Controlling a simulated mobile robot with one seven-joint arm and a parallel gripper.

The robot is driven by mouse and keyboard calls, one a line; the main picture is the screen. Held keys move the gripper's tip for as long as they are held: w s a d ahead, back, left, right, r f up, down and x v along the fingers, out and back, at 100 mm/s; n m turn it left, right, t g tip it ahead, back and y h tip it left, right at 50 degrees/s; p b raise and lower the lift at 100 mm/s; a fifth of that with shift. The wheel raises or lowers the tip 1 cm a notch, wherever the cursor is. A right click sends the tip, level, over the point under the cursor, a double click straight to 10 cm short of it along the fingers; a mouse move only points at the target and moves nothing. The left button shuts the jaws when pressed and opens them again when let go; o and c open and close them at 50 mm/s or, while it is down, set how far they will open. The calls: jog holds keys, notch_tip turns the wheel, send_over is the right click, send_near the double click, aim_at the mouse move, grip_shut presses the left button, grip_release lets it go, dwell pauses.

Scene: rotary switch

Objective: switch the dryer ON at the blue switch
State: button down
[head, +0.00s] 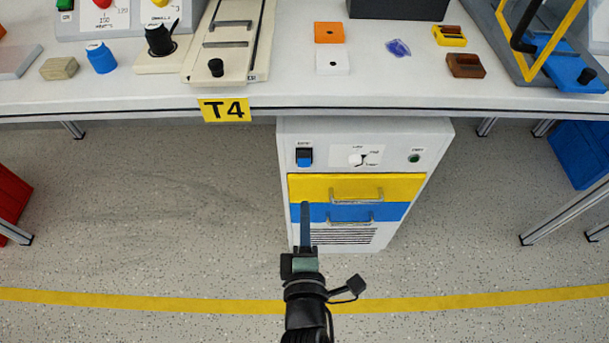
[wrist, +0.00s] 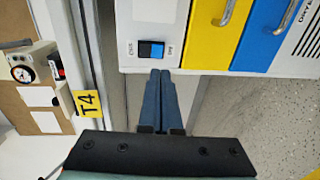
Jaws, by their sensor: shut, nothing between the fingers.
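The blue switch (head: 304,157) is a small rocker, part black and part blue, at the upper left of the white dryer cabinet's front (head: 325,130). In the wrist view the blue switch (wrist: 151,50) sits on the white panel with small print on both sides. My gripper (head: 305,206) is shut and empty. In the head view its fingertips lie below the switch, over the drawer fronts. In the wrist view my gripper (wrist: 160,73) has its tips just below the switch in the picture; I cannot tell whether they touch the panel.
The table edge (head: 350,109) with the T4 label (head: 225,110) overhangs above. The floor in front is clear.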

aim_at(305, 166)
jog(key=w, duration=0.3)
jog(key=w+f, duration=0.1)
jog(key=w, duration=0.2)
jog(key=w+b, duration=0.1)
jog(key=w, duration=0.3)
jog(key=shift+f, duration=0.2)
jog(key=shift+s, duration=0.1)
jog(key=shift+w+f+t+b, duration=0.15)
jog(key=shift+w+t+b, duration=0.15)
jog(key=shift+b, duration=0.7)
jog(key=shift+s, duration=0.1)
